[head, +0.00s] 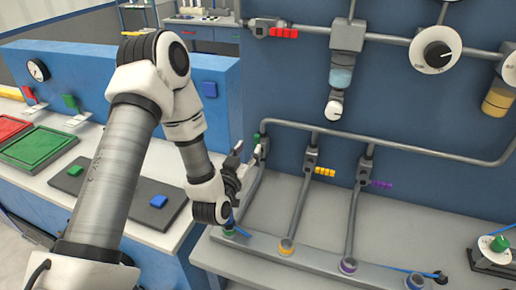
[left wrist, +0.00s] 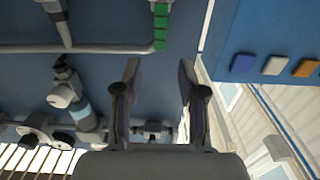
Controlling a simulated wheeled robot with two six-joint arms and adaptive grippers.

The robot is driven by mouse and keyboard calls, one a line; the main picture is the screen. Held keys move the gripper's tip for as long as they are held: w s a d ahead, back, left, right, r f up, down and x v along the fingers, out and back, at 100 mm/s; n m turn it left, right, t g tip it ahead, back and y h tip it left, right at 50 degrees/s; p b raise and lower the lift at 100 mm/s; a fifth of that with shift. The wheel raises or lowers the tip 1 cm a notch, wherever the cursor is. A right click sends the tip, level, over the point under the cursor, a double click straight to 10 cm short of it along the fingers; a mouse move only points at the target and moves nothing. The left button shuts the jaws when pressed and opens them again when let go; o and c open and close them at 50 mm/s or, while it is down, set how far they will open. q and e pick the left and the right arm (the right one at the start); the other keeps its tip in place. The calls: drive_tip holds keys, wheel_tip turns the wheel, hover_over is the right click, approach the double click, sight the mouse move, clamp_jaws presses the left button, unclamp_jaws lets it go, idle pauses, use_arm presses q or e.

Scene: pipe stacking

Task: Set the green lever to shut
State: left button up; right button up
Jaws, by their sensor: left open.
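The green lever (head: 257,137) is a small green strip at the left end of the pipe rack, largely hidden behind my left gripper (head: 246,157) in the head view. In the left wrist view the green lever (left wrist: 160,26) is a row of green blocks at the top, lying along the picture's vertical. There my left gripper (left wrist: 159,68) is open and empty, its two fingers apart. The lever lies beyond the fingertips, in line with the gap between them. I cannot tell whether a finger touches it. My right gripper is not in view.
A yellow lever (head: 325,172) and a purple lever (head: 381,184) sit on neighbouring pipes to the right. A red lever (head: 284,32) is on the upper pipe. A blue panel (head: 95,85) with a gauge stands left, behind a bench with trays.

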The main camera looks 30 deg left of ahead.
sight(256, 141)
use_arm(q)
drive_tip(key=shift+w+f, duration=0.55)
drive_tip(key=shift+f, duration=0.1)
drive_tip(key=p+x, duration=0.1)
drive_tip(key=x, duration=0.4)
drive_tip(key=shift+w+a, duration=0.15)
drive_tip(key=shift+w, duration=0.25)
drive_tip(key=shift+w+a, duration=0.1)
drive_tip(key=shift+w, duration=0.3)
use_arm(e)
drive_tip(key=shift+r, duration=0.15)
use_arm(q)
drive_tip(key=shift+s, duration=0.1)
drive_tip(key=shift+c, duration=0.3)
clamp_jaws()
